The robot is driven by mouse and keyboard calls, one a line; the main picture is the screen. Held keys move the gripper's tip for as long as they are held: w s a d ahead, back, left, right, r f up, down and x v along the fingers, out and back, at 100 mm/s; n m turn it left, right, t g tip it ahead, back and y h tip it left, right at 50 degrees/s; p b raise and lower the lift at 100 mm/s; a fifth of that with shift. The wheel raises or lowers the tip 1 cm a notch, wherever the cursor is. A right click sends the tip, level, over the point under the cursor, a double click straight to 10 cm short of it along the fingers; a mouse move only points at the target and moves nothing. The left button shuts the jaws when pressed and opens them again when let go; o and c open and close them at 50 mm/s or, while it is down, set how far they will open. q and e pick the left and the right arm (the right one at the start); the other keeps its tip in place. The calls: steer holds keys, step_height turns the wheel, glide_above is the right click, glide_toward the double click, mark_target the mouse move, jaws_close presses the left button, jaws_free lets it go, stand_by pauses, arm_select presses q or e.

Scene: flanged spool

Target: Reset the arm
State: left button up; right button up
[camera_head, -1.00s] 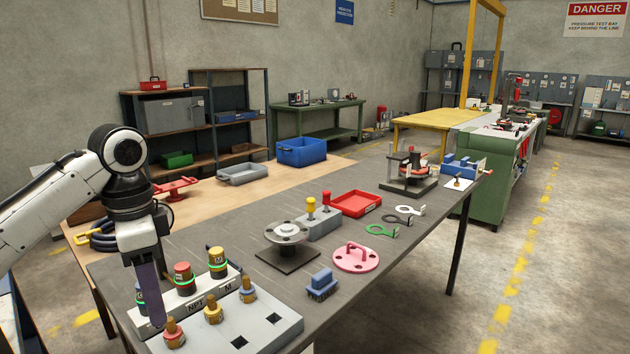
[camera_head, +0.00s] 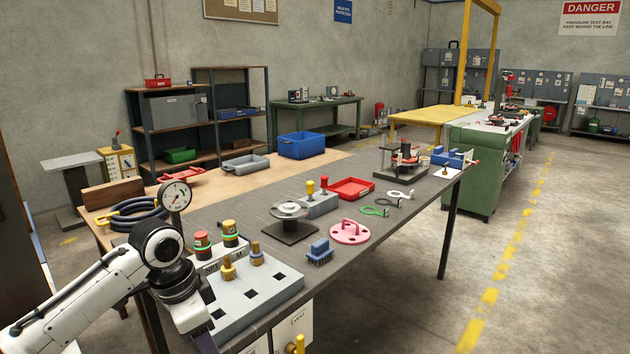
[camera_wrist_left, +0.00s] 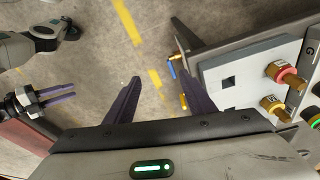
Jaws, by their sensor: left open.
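My left arm (camera_head: 90,300) comes in from the lower left in the head view. Its gripper is mostly cut off by the bottom edge, with a bit of purple finger (camera_head: 205,344) showing. In the left wrist view my left gripper (camera_wrist_left: 157,85) has its two purple fingers spread, with only floor between them. It holds nothing. My right gripper (camera_wrist_left: 68,94) shows at the left of that view, its purple fingers close together; its opening is unclear.
A grey socket block (camera_head: 260,300) with brass fittings stands at the bench's near end, right of my left arm. A gauge (camera_head: 175,196), flanged spool (camera_head: 289,212) and pink flange (camera_head: 350,232) stand farther along. Floor right of the bench is clear.

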arm_select(q)
steer(key=s+d+f+n+t+h, duration=0.2)
steer(key=s+d+f, duration=0.25)
steer(key=f, duration=0.55)
steer(key=s+d+f+n+t+h, duration=0.15)
steer(key=s+d+f, duration=0.35)
steer(key=f, duration=0.5)
steer(key=s+a+f+n+t+y, duration=0.1)
steer(key=s+a+f+n+t, duration=0.1)
steer(key=s, duration=0.6)
steer(key=s+a+f+n+t+y, duration=0.1)
steer(key=s+a+f+n+t, duration=0.1)
steer(key=s, duration=0.6)
steer(key=a+f+n, duration=0.1)
steer(key=a+f, duration=0.1)
steer(key=a, duration=0.1)
steer(key=shift+a+f+y, duration=0.25)
steer(key=shift+f+y, duration=0.1)
steer(key=shift+s+n, duration=0.1)
steer(key=shift+n, duration=0.15)
